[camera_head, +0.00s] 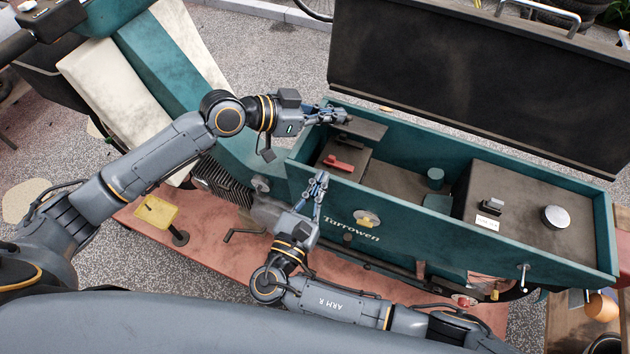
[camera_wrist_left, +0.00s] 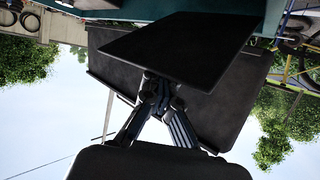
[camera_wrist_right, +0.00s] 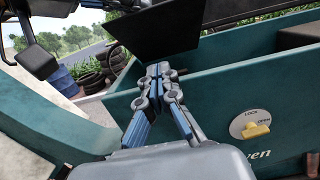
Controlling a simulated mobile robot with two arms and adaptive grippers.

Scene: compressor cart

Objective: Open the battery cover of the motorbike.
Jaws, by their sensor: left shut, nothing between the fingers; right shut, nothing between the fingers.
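The motorbike's teal box (camera_head: 440,235) stands open-topped. A small dark flat cover (camera_head: 364,127) is raised at its left end, over a compartment with a red-handled part (camera_head: 338,163). It also shows in the left wrist view (camera_wrist_left: 185,45) and the right wrist view (camera_wrist_right: 160,30). My left gripper (camera_head: 345,115) is shut and empty, its tips at the cover's edge; I cannot tell if they touch. My right gripper (camera_head: 322,178) is shut and empty near the box's front wall, left of a yellow knob (camera_head: 367,221). The knob's disc reads LOCK and OPEN in the right wrist view (camera_wrist_right: 256,130).
A large black lid (camera_head: 470,80) stands raised behind the box. A dark block with a silver cap (camera_head: 557,217) fills the box's right end. A yellow pedal (camera_head: 156,213) and a crank (camera_head: 243,232) lie below my left arm. Pale seat panels are at upper left.

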